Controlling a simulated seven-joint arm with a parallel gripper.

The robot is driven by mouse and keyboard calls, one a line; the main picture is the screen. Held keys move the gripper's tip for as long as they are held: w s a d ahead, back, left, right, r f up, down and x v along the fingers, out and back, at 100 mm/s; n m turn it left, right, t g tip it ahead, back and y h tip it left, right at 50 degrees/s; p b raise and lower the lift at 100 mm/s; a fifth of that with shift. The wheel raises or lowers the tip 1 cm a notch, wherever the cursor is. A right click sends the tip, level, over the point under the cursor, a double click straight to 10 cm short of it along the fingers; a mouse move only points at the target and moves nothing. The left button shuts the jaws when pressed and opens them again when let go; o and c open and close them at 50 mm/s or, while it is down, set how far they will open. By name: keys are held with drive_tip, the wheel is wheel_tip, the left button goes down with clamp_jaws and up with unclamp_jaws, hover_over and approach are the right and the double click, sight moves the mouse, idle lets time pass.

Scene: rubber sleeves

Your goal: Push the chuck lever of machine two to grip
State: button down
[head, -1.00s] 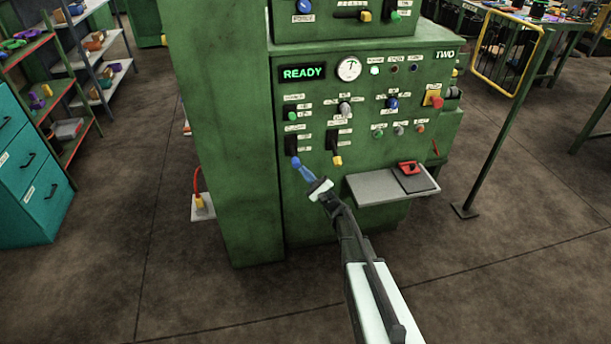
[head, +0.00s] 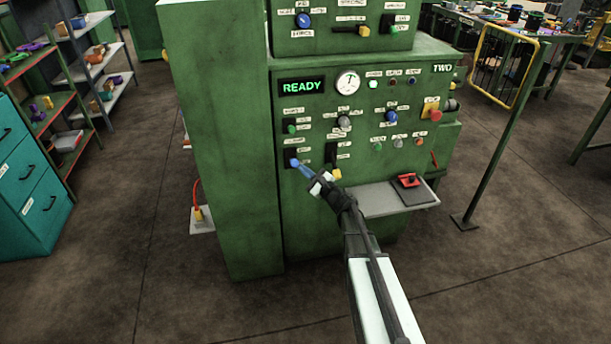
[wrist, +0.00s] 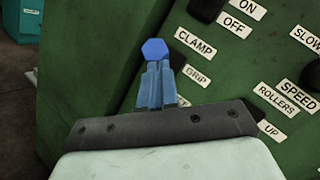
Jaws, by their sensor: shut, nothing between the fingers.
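Machine two (head: 222,130) is a green cabinet marked TWO with a lit READY display. The lever's blue knob (head: 294,162) sticks out of a dark slot at the lower left of its panel. In the wrist view the blue knob (wrist: 154,50) lies just beyond my fingertips, left of the CLAMP and GRIP labels. My gripper (head: 303,170) is shut and empty, its blue fingers (wrist: 155,85) pointing at the knob from below right. The tips meet the knob in the picture; I cannot tell whether they press on it. The lever's shaft is mostly hidden.
A yellow-knobbed lever (head: 335,174) sits close to the right of my fingers. A grey shelf (head: 375,200) with a red-topped item (head: 408,181) juts out below right. A green post (head: 500,140) stands further right. Open floor lies in front.

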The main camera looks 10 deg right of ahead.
drive_tip(key=shift+r, duration=0.2)
idle(0.3)
drive_tip(key=w+d+f+v, duration=0.1)
drive_tip(key=v, duration=1.2)
drive_tip(key=shift+d, duration=0.25)
drive_tip(key=shift+f, duration=0.15)
